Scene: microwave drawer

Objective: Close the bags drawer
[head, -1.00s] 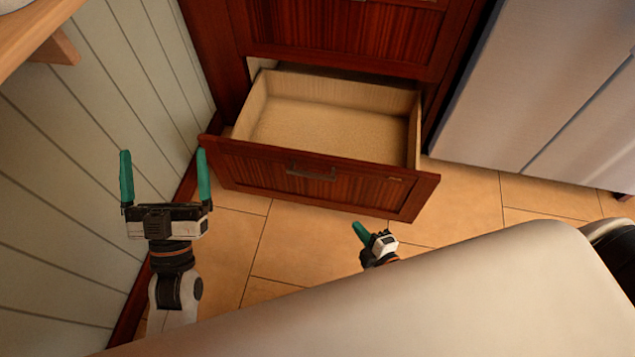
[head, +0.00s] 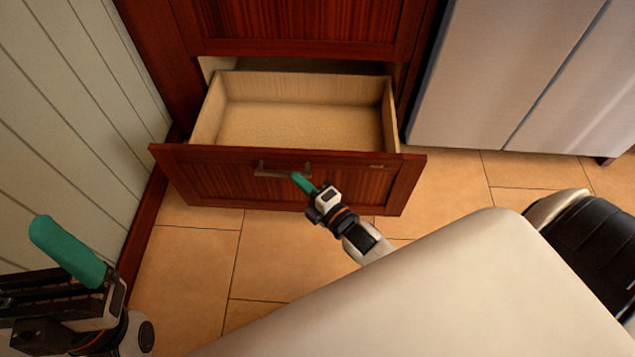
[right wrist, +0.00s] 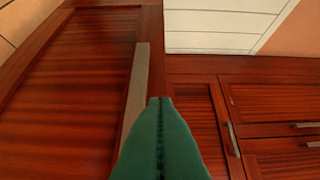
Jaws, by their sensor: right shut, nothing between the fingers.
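The bags drawer (head: 290,185) is the low dark-red wooden drawer. It is pulled out, and its pale inside looks empty in the head view. Its bar handle (head: 283,169) is on the upper part of its front. My right gripper (head: 302,182) is shut and empty, its tip at the front near the handle's right end. I cannot tell whether it touches. The right wrist view shows its closed green fingers (right wrist: 160,103) beside a grey bar handle (right wrist: 138,85) on wood. My left gripper (head: 68,250) is at the lower left, one green finger showing; the other cannot be made out.
A closed wooden front (head: 300,22) is above the drawer. A pale panelled wall (head: 70,110) stands on the left and a grey appliance (head: 490,75) on the right. Tan tiled floor (head: 190,265) is clear in front of the drawer.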

